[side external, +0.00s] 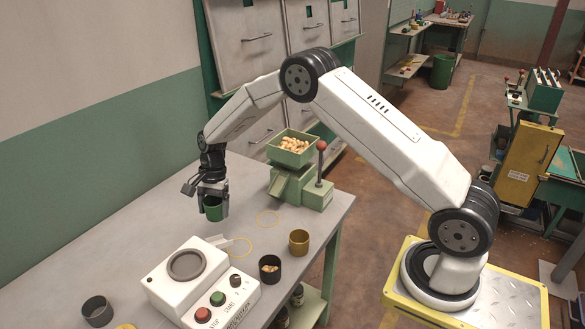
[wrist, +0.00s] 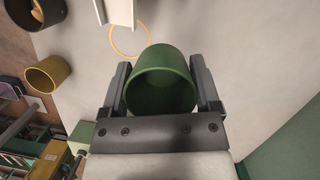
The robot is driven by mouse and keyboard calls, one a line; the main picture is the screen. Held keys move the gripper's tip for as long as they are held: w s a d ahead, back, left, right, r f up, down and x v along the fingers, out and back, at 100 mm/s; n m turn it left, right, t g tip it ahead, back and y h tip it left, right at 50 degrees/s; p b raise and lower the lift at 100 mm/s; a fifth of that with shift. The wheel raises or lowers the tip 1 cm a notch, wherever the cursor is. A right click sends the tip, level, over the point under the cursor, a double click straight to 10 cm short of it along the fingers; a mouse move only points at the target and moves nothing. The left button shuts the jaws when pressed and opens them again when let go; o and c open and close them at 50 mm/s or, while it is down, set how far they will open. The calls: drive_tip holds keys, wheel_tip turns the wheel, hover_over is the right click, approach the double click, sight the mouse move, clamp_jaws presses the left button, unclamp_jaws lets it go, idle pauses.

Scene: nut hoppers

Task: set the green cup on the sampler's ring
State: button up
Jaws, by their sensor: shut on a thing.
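The green cup (side external: 213,208) is held between the fingers of my gripper (side external: 212,198), seemingly a little above the table. In the wrist view the green cup (wrist: 160,62) sits upright between both fingers of my gripper (wrist: 160,85), its open mouth facing the camera. Two thin yellow rings are marked on the table. One ring (side external: 238,255) lies by the chute of the white machine (side external: 185,280); it also shows in the wrist view (wrist: 113,44), partly hidden by the cup. The other ring (side external: 268,211) lies by the green hopper machine (side external: 290,187). No label shows which machine is the sampler.
A brass cup (side external: 299,243) and a black cup (side external: 269,270) with nuts stand right of the white machine. A dark cup (side external: 97,313) stands at the near left. The hopper machine has a red-knobbed lever (side external: 320,165). The table between my gripper and the rings is clear.

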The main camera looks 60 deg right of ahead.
drive_tip(key=s+d+r+n+h, duration=0.1)
drive_tip(key=s+d+n+h, duration=0.1)
drive_tip(key=s+d+n, duration=0.4)
drive_tip(key=s+d+r+n+h, duration=0.2)
drive_tip(key=s+d+n, duration=0.4)
drive_tip(key=s+n, duration=0.7)
drive_tip(key=n+h, duration=0.1)
drive_tip(key=n, duration=0.5)
drive_tip(key=shift+s+r+n+g, duration=0.15)
drive_tip(key=shift+n+g, duration=0.15)
drive_tip(key=shift+g, duration=0.1)
drive_tip(key=shift+d, duration=0.1)
drive_tip(key=w+d+f, duration=0.1)
drive_tip(key=w+f, duration=0.2)
drive_tip(key=w, duration=0.1)
drive_tip(key=w+d+f, duration=0.1)
drive_tip(key=w+f, duration=0.1)
drive_tip(key=w, duration=0.2)
drive_tip(key=w+d+f, duration=0.1)
drive_tip(key=w+f, duration=0.2)
drive_tip(key=w, duration=0.1)
drive_tip(key=shift+w+d+f, duration=0.1)
drive_tip(key=shift+w+f, duration=0.05)
drive_tip(key=shift+f, duration=0.15)
drive_tip(key=shift+w+d+f, duration=0.1)
drive_tip(key=shift+w+f, duration=0.3)
